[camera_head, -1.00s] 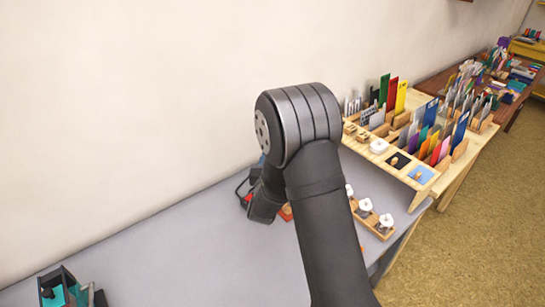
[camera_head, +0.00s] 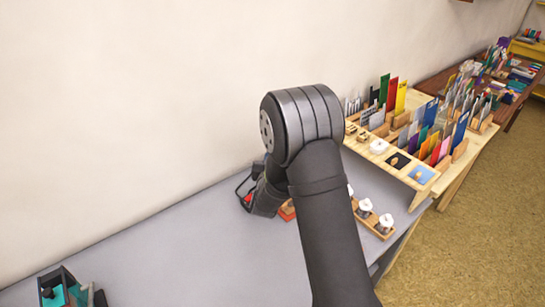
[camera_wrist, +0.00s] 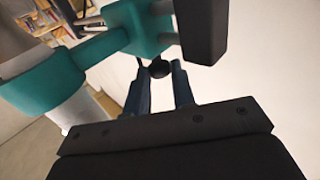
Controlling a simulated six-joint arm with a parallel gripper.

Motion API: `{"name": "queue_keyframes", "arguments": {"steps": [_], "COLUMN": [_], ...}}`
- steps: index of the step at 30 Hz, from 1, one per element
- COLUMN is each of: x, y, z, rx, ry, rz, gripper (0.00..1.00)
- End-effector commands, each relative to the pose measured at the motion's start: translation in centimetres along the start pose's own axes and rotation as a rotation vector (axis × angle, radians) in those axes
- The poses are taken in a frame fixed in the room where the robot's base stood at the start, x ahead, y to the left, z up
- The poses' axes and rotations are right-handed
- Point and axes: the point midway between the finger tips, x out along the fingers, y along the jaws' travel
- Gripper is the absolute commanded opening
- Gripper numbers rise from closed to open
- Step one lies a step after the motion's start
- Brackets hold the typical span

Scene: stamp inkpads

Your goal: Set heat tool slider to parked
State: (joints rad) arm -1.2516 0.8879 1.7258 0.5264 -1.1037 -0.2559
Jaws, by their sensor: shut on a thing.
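In the wrist view, my gripper (camera_wrist: 160,72) has its two fingers on either side of a small dark round knob (camera_wrist: 158,66), shut on it. I take the knob to be the heat tool's slider. A teal and dark grey body (camera_wrist: 125,28), apparently the heat tool, fills the upper part of the wrist view, close to the fingertips. Its teal collar and pale cylinder (camera_wrist: 45,80) are at the left. In the head view, my arm covers the fingertips and most of what they hold. I cannot read the slider's setting.
The grey table (camera_head: 200,250) is largely clear in front. A black rack with teal items (camera_head: 62,290) stands at the lower left. A wooden block with white-topped stamps (camera_head: 376,220) is right of my arm. A wooden organizer (camera_head: 425,175) with colored cards stands beyond it.

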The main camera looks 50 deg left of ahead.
Motion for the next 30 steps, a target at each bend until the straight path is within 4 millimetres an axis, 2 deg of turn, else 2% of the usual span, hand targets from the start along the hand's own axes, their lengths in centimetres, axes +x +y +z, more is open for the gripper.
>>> {"name": "queue_keyframes", "arguments": {"steps": [18,24,30], "x": [9.0,10.3,10.6], "y": [9.2,10.5,10.7], "z": [0.0,0.0,0.0], "rx": [0.000,0.000,0.001], "ry": [0.000,0.000,0.000], "rz": [0.006,0.004,0.003], "gripper": [0.00,0.00,0.00]}}
